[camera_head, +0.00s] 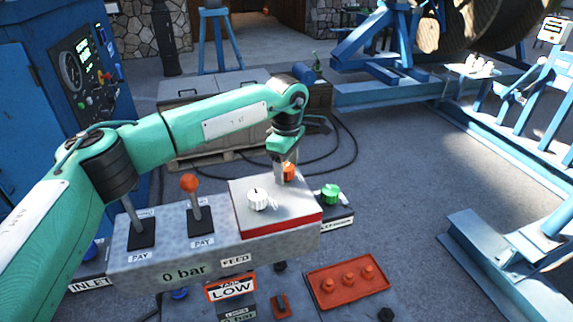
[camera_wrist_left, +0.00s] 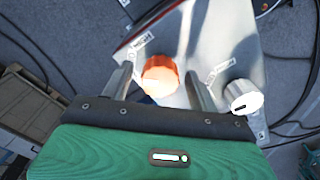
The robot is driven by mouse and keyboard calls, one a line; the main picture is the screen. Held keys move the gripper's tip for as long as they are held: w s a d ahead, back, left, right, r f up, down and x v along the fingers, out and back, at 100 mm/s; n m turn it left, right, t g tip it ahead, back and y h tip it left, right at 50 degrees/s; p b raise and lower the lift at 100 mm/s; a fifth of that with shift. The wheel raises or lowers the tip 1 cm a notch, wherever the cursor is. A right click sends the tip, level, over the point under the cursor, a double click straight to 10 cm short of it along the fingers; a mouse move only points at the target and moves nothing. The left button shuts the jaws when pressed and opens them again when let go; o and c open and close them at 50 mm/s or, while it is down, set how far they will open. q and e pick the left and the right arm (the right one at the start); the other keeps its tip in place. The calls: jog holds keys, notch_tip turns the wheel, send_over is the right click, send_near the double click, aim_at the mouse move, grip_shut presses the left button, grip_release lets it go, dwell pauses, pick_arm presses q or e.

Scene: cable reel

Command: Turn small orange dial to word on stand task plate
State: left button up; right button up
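The small orange dial (camera_head: 289,172) sits on the raised light panel with a red edge (camera_head: 275,224) on the control stand, partly hidden by my gripper in the head view. My left gripper (camera_head: 284,172) points down at it. In the left wrist view the orange dial (camera_wrist_left: 160,75) lies between and a little beyond the two spread fingers (camera_wrist_left: 158,86), with gaps on both sides. A white dial (camera_head: 257,199) is on the same panel; it also shows in the left wrist view (camera_wrist_left: 242,96). My right gripper is not in view.
Two levers stand on the grey console (camera_head: 215,245), one with an orange ball (camera_head: 189,183). A green knob (camera_head: 330,193) is right of the panel. A red plate with orange knobs (camera_head: 349,283) and a LOW sign (camera_head: 231,289) are in front. Open floor lies to the right.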

pick_arm(q)
jog(key=c, duration=1)
jog(key=shift+o, duration=0.2)
jog(key=shift+f+n+b, duration=0.1)
jog(key=shift+n+b, duration=0.2)
jog(key=shift+b, duration=0.35)
jog(key=n+b, duration=0.4)
jog(key=b, duration=0.1)
jog(key=shift+f+b, duration=0.1)
jog(key=shift+b, duration=0.25)
jog(key=n+b, duration=0.2)
jog(key=n, duration=0.1)
jog(key=shift+n+b, duration=0.3)
jog(key=shift+b, duration=0.05)
jog(key=shift+r+n, duration=0.2)
jog(key=shift+n, duration=0.1)
jog(key=o, duration=1)
